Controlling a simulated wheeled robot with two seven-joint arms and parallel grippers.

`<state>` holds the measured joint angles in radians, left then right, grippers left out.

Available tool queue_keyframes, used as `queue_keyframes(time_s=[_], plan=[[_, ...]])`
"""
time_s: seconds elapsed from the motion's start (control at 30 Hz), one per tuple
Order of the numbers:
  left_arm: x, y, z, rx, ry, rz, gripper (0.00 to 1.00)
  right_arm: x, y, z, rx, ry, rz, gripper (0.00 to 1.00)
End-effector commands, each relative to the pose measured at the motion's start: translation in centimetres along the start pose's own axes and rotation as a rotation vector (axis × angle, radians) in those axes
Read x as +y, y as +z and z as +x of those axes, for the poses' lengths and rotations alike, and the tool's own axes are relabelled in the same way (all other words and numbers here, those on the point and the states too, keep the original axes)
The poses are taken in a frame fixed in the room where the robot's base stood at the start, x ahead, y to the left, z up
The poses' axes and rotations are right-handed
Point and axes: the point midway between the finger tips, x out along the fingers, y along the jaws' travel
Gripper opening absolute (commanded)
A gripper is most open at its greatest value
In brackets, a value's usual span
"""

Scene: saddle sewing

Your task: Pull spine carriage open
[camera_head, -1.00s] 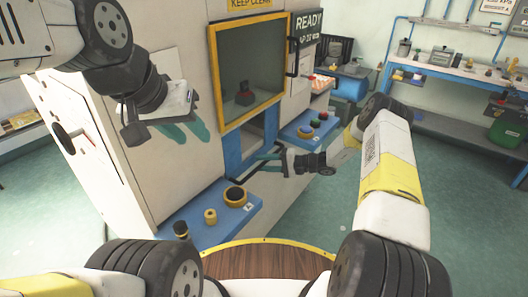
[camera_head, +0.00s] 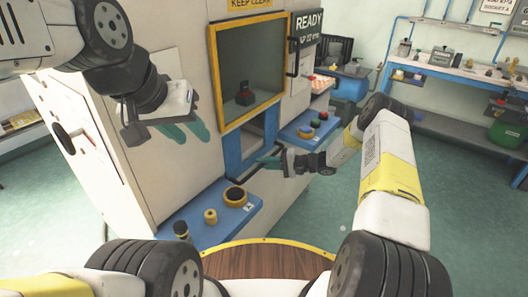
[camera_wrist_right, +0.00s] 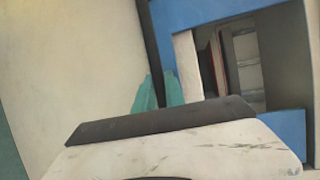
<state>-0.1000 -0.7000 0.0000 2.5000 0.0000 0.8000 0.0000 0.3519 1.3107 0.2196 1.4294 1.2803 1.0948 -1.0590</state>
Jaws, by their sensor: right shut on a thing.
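The machine has a low opening with a blue frame (camera_head: 233,160), also seen in the wrist view (camera_wrist_right: 296,132). Inside it, the wrist view shows dark and reddish edges and a grey slotted part (camera_wrist_right: 246,62), which may belong to the spine carriage. My right gripper (camera_head: 268,161) is at this opening.
Another blue shelf (camera_head: 302,133) with coloured buttons lies right of the opening. A framed window (camera_head: 255,75) is above. A round wooden table (camera_head: 268,262) is in front.

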Motion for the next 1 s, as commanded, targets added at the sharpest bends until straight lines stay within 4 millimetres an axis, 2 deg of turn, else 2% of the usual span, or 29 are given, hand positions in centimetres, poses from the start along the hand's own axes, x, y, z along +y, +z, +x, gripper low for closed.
queue_keyframes(time_s=[0.83, 1.0], plan=[[0.00, 0.00, 0.00, 0.000, 0.000, 0.000, 0.36, -0.01, 0.01, -0.08, 0.000, 0.000, -0.001, 0.00], [0.00, 0.00, 0.00, 0.000, 0.000, 0.000, 0.36, 0.17, 0.31, -0.94, 0.001, 0.000, 0.000, 0.00]])
